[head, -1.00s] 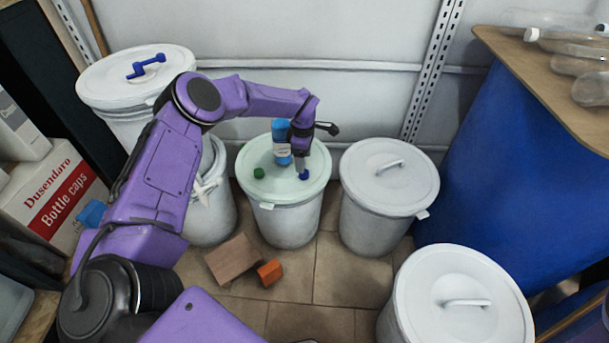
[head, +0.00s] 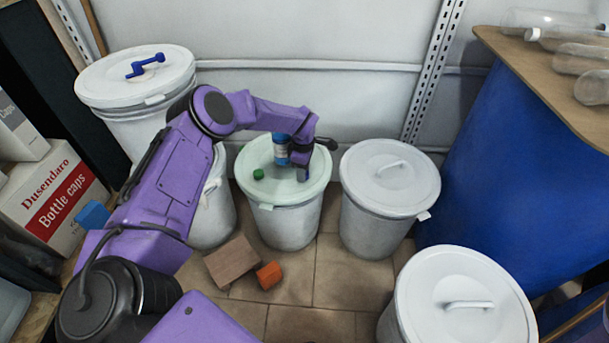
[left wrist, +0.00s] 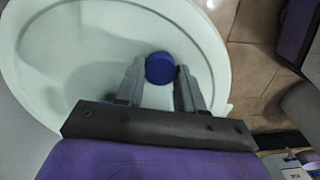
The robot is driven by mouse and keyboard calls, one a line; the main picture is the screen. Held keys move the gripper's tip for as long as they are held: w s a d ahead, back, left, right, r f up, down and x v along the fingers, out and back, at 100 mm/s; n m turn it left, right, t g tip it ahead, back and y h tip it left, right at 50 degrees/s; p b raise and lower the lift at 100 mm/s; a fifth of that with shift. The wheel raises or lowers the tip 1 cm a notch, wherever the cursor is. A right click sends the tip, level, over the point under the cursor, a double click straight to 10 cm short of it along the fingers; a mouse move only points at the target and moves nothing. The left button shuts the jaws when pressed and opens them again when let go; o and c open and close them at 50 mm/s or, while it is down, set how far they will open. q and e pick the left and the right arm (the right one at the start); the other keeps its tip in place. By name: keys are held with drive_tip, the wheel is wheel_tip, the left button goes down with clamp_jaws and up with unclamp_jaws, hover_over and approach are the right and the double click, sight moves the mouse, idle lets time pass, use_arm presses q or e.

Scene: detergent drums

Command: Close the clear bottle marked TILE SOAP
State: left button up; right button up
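A blue bottle with a pale label (head: 281,150) stands on the pale green drum lid (head: 262,194), partly behind my left gripper; its label is too small to read and its top is hidden. My left gripper (head: 304,176) points down at the lid just right of the bottle. In the left wrist view a round blue cap (left wrist: 160,68) lies on the lid between the fingertips of my left gripper (left wrist: 160,75). The fingers are apart, one on each side of the cap, with small gaps. A green cap (head: 258,174) lies on the lid's left. My right gripper is out of view.
White lidded drums stand at the right (head: 390,178), front right (head: 460,300) and back left (head: 135,75). A brown block (head: 231,262) and an orange block (head: 269,275) are on the floor. Clear bottles (head: 590,88) lie on the shelf at right.

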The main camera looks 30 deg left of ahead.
use_arm(q)
drive_tip(key=c, duration=0.4)
drive_tip(key=shift+r, duration=0.1)
drive_tip(key=shift+r, duration=0.35)
wheel_tip(320, 180, up, 3)
drive_tip(key=shift+f+p, duration=0.2)
drive_tip(key=shift+p, duration=0.3)
drive_tip(key=s+d+r+p, duration=0.1)
drive_tip(key=s+r, duration=0.2)
drive_tip(key=s, duration=0.1)
drive_tip(key=s+d+r+p, duration=0.1)
drive_tip(key=s+r+p, duration=0.1)
drive_tip(key=s, duration=0.3)
drive_tip(key=s+d+r+p, duration=0.1)
drive_tip(key=s+r, duration=0.3)
drive_tip(key=shift+s+r, duration=0.25)
drive_tip(key=shift+s, duration=0.1)
